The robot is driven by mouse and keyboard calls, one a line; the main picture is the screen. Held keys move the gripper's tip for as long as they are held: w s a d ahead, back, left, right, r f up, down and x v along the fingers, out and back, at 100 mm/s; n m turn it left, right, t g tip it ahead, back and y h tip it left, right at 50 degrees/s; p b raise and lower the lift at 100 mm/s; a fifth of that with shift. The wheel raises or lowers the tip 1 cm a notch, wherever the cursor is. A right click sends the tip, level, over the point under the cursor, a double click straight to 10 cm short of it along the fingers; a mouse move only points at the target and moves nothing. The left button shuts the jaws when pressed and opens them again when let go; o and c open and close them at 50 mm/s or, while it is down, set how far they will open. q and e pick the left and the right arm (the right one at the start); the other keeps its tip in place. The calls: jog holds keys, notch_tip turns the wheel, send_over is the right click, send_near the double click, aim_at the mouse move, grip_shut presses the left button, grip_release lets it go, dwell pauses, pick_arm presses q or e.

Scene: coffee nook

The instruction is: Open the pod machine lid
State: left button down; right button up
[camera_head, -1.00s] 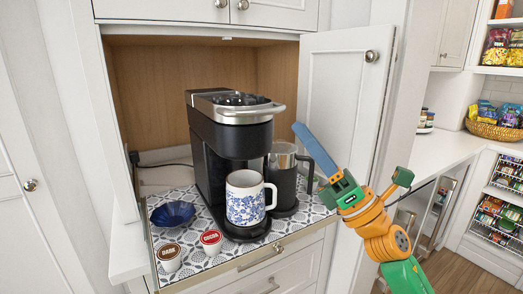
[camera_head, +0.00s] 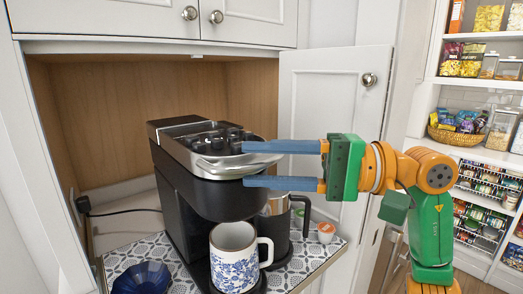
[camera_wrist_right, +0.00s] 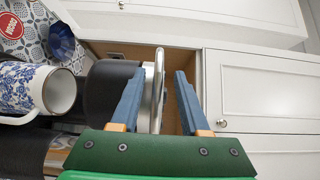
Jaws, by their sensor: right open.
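The black pod machine (camera_head: 185,215) stands on the patterned shelf. Its silver-trimmed lid is down, with a curved silver handle (camera_head: 215,168) along the front. My right gripper (camera_head: 246,164) is open at the handle's right end, one finger above it and one below in the head view. In the right wrist view the handle (camera_wrist_right: 159,75) runs between the two fingers (camera_wrist_right: 159,74), with gaps on both sides, nearer the left finger. My left gripper is in neither view.
A blue-flowered mug (camera_head: 233,265) stands under the machine's front. A dark carafe (camera_head: 277,240) is beside it, and an orange-topped pod (camera_head: 326,231) is further right. A blue bowl (camera_head: 143,279) is at left. The open cabinet door (camera_head: 335,130) stands behind my right gripper.

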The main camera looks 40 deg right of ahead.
jog(key=shift+w+f, duration=0.2)
jog(key=shift+w, duration=0.4)
jog(key=shift+s+r, duration=0.1)
jog(key=shift+s, duration=0.2)
grip_shut()
dwell(0.5)
